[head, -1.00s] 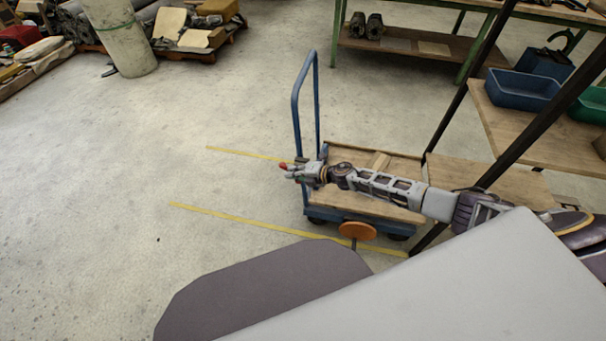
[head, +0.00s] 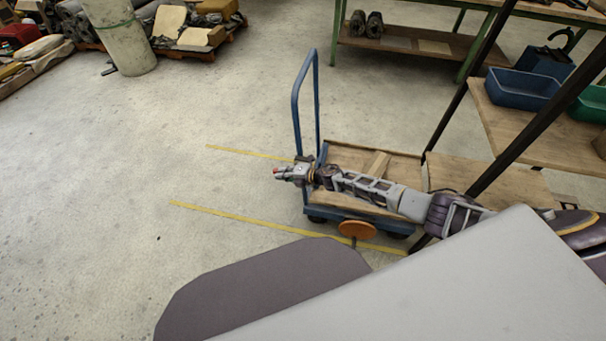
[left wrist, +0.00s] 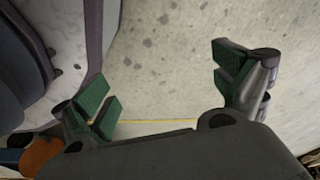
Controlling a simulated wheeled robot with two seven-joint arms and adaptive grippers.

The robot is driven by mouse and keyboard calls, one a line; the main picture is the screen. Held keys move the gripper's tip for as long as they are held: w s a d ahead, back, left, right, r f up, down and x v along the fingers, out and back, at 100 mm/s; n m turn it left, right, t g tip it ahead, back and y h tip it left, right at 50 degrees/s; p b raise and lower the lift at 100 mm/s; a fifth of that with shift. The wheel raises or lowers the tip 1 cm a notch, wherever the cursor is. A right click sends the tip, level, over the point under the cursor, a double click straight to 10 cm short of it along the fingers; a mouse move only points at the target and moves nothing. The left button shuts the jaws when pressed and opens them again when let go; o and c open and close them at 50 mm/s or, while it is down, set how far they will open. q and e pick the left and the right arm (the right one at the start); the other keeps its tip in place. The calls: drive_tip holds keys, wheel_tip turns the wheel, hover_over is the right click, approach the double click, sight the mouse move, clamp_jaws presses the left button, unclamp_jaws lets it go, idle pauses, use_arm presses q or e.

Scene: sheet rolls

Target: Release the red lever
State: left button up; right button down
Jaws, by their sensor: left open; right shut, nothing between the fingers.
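My right gripper (head: 280,171) is at the left end of the arm reaching over the blue cart (head: 306,200), near the cart's handle. It is shut and empty. A small red patch shows at its fingertips; I cannot tell a separate red lever there. My left gripper (left wrist: 164,85) is not visible in the head view. In the left wrist view it is open and empty, its green-padded fingers apart over pale floor. No red lever shows clearly in either view.
An orange disc (head: 357,229) is at the cart's front edge. Yellow lines (head: 240,214) mark the floor. A wooden shelf with dark posts and a blue bin (head: 520,90) stands right. A grey column (head: 122,38) is at back left. The left floor is clear.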

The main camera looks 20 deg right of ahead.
use_arm(q)
drive_tip(key=shift+d+r, duration=0.7)
drive_tip(key=shift+d, duration=0.05)
use_arm(e)
drive_tip(key=shift+w+a+f, duration=0.2)
drive_tip(key=shift+a+f, duration=0.05)
drive_tip(key=shift+f, duration=0.35)
use_arm(q)
drive_tip(key=shift+w, duration=0.15)
drive_tip(key=shift+w+a, duration=0.15)
drive_tip(key=shift+w, duration=0.05)
use_arm(e)
drive_tip(key=v, duration=1.2)
idle(0.5)
